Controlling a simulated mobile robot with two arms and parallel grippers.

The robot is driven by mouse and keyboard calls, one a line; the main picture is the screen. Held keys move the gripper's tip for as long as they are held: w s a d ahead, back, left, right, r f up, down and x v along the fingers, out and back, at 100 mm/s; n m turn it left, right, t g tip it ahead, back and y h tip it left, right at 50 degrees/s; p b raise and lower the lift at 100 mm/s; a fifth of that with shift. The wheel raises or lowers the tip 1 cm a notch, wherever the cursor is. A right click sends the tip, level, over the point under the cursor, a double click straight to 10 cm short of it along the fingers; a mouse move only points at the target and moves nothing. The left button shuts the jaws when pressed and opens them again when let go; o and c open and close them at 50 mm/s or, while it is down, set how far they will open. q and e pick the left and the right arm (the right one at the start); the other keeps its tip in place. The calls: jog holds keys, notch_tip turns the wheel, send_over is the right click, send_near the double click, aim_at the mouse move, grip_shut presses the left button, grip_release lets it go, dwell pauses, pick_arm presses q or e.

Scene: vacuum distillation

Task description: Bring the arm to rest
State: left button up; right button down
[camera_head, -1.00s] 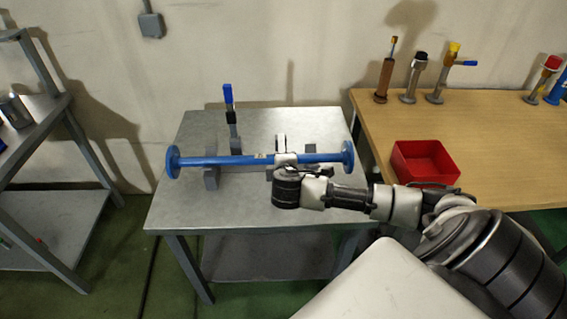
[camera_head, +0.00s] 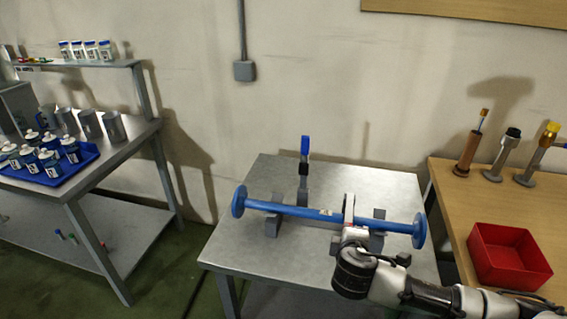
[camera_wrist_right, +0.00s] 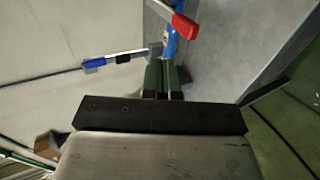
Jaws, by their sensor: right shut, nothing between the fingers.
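My right gripper (camera_wrist_right: 164,78) is shut and empty; its dark green fingers lie together in the wrist view. In the head view my right arm (camera_head: 352,272) comes in from the lower right and ends at the near side of a blue pipe (camera_head: 285,208). A pale clamp-like piece (camera_head: 348,207) sits around the pipe there, and the fingertips are hard to make out. In the wrist view a red-handled piece (camera_wrist_right: 184,26) and part of the blue pipe (camera_wrist_right: 170,46) lie just beyond the fingers; contact cannot be told. My left gripper is not in view.
The pipe rests on grey supports (camera_head: 272,226) on a metal table (camera_head: 240,252). A blue-handled upright tool (camera_head: 304,147) stands behind it. A red bin (camera_head: 508,258) sits on the wooden table at right. At left, a shelf table holds a blue tray (camera_head: 85,151) of jars.

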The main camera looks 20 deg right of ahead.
jog(key=s+a+f+m+g+y, duration=0.4)
jog(key=s+a, duration=0.3)
jog(key=s, duration=0.4)
jog(key=s+a+f+m+g+y, duration=0.35)
jog(key=s+a+f+m, duration=0.2)
jog(key=s+a, duration=0.4)
notch_tip(320, 180, down, 28)
jog(key=s+d+n, duration=0.1)
jog(key=s+d, duration=0.1)
jog(key=s, duration=0.1)
jog(key=s+d+f+g, duration=0.1)
jog(key=s+d+f, duration=0.2)
jog(key=s+f, duration=1)
jog(key=shift+s+f+g, duration=0.3)
jog(key=shift+s+g, duration=0.05)
jog(key=shift+s, duration=0.7)
